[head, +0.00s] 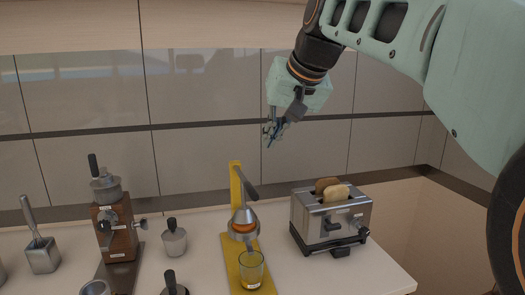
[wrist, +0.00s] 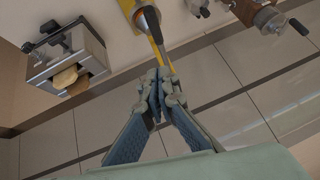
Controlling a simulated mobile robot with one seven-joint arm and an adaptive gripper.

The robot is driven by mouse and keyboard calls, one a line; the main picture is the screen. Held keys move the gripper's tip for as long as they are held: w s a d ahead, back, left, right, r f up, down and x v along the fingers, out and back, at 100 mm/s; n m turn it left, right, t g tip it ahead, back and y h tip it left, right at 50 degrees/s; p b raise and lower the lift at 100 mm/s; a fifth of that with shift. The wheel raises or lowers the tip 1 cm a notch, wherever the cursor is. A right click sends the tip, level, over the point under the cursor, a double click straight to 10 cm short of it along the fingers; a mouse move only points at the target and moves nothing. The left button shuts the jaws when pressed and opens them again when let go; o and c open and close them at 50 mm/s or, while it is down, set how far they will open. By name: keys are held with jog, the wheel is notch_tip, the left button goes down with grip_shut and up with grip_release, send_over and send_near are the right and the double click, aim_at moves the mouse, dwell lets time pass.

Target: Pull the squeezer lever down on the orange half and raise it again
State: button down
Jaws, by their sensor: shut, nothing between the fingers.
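The yellow squeezer (head: 236,190) stands on the counter in the middle of the head view, and its top shows at the upper middle of the wrist view (wrist: 127,8). Its grey lever (head: 248,186) slants from the top of the column down to the right. A metal cone sits over the orange half (head: 243,227), of which only an orange rim shows. A glass (head: 251,268) stands on the yellow base below. My gripper (head: 268,142) is shut and empty, in the air above and to the right of the lever; it also shows in the wrist view (wrist: 159,75).
A toaster (head: 330,217) with bread slices stands right of the squeezer. A wooden grinder (head: 116,235), small black-knobbed metal pieces (head: 174,240) and a metal container (head: 42,256) stand to the left. A tiled wall (head: 205,95) rises behind. The air around my gripper is clear.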

send_over(252, 185)
jog(key=s+d, duration=0.1)
jog(key=s, duration=0.1)
notch_tip(252, 185, down, 9)
jog(key=shift+d+f, duration=0.15)
jog(key=shift+f, duration=0.05)
jog(key=shift+s+f, duration=0.2)
jog(key=shift+f, duration=0.7)
jog(key=shift+f, duration=0.1)
jog(key=f+b, duration=0.1)
jog(key=b, duration=0.1)
jog(key=f+b, duration=0.1)
jog(key=b, duration=0.1)
jog(key=f+t+b, duration=0.1)
jog(key=b, duration=0.1)
jog(key=shift+s+f+b, duration=0.1)
jog(key=shift+s+b, duration=0.2)
jog(key=shift+b, duration=0.05)
